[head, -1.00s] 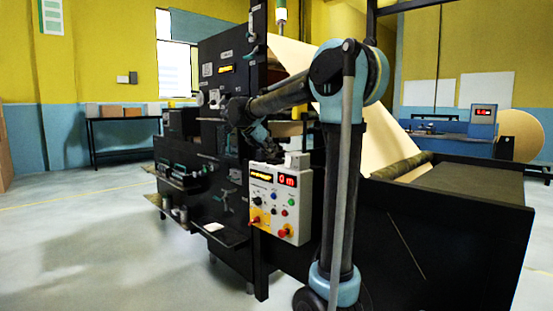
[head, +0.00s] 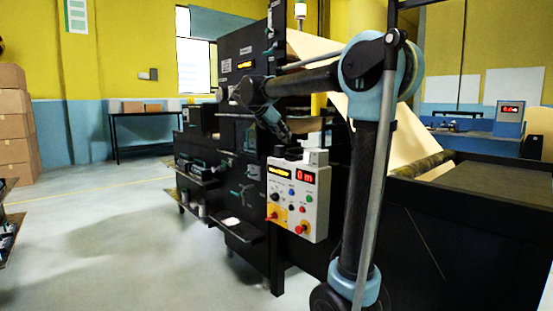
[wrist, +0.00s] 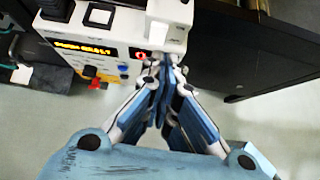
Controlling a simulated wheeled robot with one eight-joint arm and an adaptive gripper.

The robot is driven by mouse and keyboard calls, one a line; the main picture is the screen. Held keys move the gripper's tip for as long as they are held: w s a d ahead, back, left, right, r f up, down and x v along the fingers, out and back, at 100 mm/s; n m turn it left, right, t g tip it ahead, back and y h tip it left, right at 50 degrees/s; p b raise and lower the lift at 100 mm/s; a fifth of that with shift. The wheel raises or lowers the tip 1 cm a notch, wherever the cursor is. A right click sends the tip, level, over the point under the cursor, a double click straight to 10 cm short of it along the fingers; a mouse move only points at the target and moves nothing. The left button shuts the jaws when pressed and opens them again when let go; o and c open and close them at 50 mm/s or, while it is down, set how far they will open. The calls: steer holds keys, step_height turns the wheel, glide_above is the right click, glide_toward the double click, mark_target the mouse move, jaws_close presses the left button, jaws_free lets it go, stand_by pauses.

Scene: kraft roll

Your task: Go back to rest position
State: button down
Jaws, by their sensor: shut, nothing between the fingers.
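My gripper (head: 284,132) is at the end of my raised and bent arm, in front of the black machine in the head view. It points down and hangs near the top of the white control box (head: 298,198), which has red digits and coloured buttons. In the wrist view my gripper (wrist: 165,68) is shut, with nothing between the fingers. Its tips appear in front of the control box's (wrist: 118,48) edge; I cannot tell whether they touch it.
The black machine (head: 240,135) with shelves and tools stands behind the control box. A dark bench (head: 490,200) is on the right. Cardboard boxes (head: 14,125) are stacked at the far left.

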steer(key=s+d+f+m+g+y, duration=0.1)
steer(key=s+d+f+m+y, duration=0.1)
steer(key=s+d+f+m, duration=0.55)
steer(key=s+d+f+m+g+y, duration=0.15)
steer(key=s+d+f+m, duration=0.25)
steer(key=s+f, duration=0.65)
steer(key=s+a+f+m+g+y, duration=0.1)
steer(key=s+f+m+y, duration=0.3)
steer(key=s+f+m, duration=0.9)
steer(key=s+f, duration=0.6)
steer(key=s, duration=0.1)
steer(key=shift+s, duration=0.35)
steer(key=shift+f+m, duration=0.1)
steer(key=shift+m, duration=0.15)
